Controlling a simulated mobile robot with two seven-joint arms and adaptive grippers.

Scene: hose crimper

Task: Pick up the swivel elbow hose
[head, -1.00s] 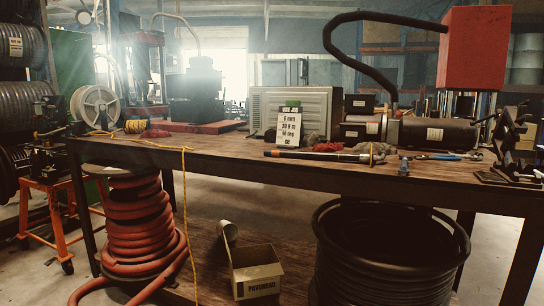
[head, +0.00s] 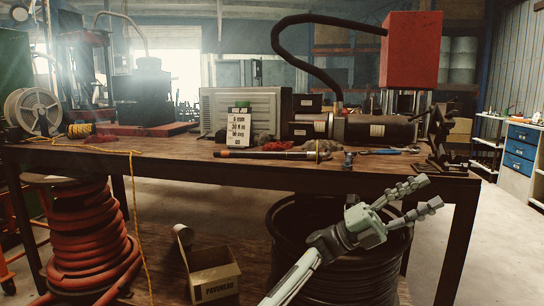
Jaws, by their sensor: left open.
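A straight dark hose (head: 262,155) with a metal fitting at its right end lies along the front of the wooden bench; it may be the swivel elbow hose, but I cannot make out an elbow clearly. A small blue and silver fitting (head: 348,160) stands just right of that end. My left gripper (head: 428,193) is open and empty, its fingers spread to the right. In the picture it is below and right of the hose, in front of the bench's front edge, apart from everything on top. My right gripper is not in view.
The bench (head: 150,152) also carries a sign card (head: 238,130), a red-headed machine (head: 410,48), blue-handled tools (head: 381,151) and a black clamp stand (head: 438,140). Below are a red hose coil (head: 92,240), a cardboard box (head: 214,280) and a black coil (head: 290,225).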

